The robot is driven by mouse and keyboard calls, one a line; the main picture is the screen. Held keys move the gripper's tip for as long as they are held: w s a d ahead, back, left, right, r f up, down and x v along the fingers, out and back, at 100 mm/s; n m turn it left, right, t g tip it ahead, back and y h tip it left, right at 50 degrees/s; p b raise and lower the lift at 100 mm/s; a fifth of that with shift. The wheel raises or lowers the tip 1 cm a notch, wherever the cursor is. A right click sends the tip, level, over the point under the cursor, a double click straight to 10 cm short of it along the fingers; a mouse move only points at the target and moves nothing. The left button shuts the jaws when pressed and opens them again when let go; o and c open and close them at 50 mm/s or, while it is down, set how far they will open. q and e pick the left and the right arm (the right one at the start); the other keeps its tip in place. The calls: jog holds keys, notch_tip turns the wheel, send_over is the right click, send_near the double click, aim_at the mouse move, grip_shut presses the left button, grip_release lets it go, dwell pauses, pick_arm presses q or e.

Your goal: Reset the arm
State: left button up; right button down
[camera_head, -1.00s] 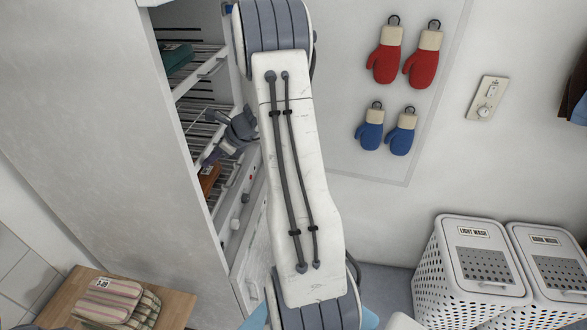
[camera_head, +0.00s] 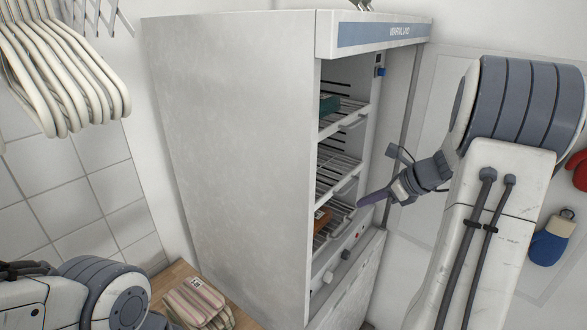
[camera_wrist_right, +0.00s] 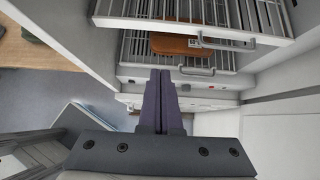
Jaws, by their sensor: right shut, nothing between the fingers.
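My right gripper (camera_head: 372,197) is in front of the open side of a tall white cabinet (camera_head: 230,130), level with its lower racks. Its fingers are shut with nothing between them, and in the right wrist view the gripper (camera_wrist_right: 161,75) points toward the cabinet's lower front, below the racks. My left arm shows at the lower left of the head view, but its gripper is out of view.
An orange-brown folded item (camera_head: 321,219) lies on a lower wire rack (camera_head: 338,186); it also shows in the right wrist view (camera_wrist_right: 180,46). A green item (camera_head: 329,104) lies on the upper rack. Hangers (camera_head: 60,60) hang upper left. Striped cloths (camera_head: 196,302) lie on a wooden surface.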

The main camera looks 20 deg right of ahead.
jog(key=s+a+f+n+g+h, duration=0.1)
jog(key=s+a+f+n+g, duration=0.2)
jog(key=a+n, duration=0.6)
jog(key=s+a+f+n+h, duration=0.2)
jog(key=s+a+f+n, duration=0.3)
jog(key=n, duration=0.6)
jog(key=s+a+f+n+g+h, duration=0.1)
jog(key=s+a+n+g, duration=0.15)
jog(key=a+n, duration=0.7)
jog(key=s+a+r+n+g+b, duration=0.1)
jog(key=s+a+n+b, duration=0.3)
jog(key=s+a+n, duration=0.4)
jog(key=s+a+g, duration=0.1)
jog(key=s+a, duration=0.3)
jog(key=s, duration=0.1)
jog(key=shift+s+r+y+b, duration=0.3)
jog(key=shift+s+r, duration=0.05)
jog(key=shift+a, duration=0.1)
